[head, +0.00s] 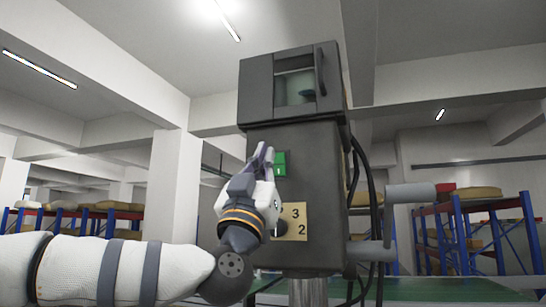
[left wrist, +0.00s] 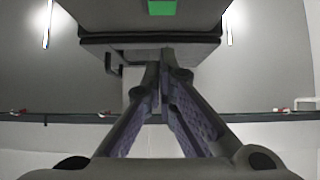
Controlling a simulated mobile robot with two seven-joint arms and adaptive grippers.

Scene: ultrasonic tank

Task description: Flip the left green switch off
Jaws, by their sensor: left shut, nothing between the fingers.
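A green switch (head: 280,163) is on the front of the dark grey machine (head: 315,160), just right of my left fingertips. Any other green switch beside it is hidden by my gripper in the head view. My left gripper (head: 263,153) is shut and empty, pointing up in front of the machine's panel. In the left wrist view the shut fingertips (left wrist: 162,68) point toward the machine, and a green patch (left wrist: 162,7) shows at the top edge. I cannot tell whether the fingers touch the panel. My right gripper is out of view.
A tan plate (head: 293,221) with numbers sits below the switch, partly covered by my left wrist. A windowed box (head: 290,85) with a handle tops the machine. Black cables (head: 368,200) hang at its right. Blue racks (head: 470,225) stand behind.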

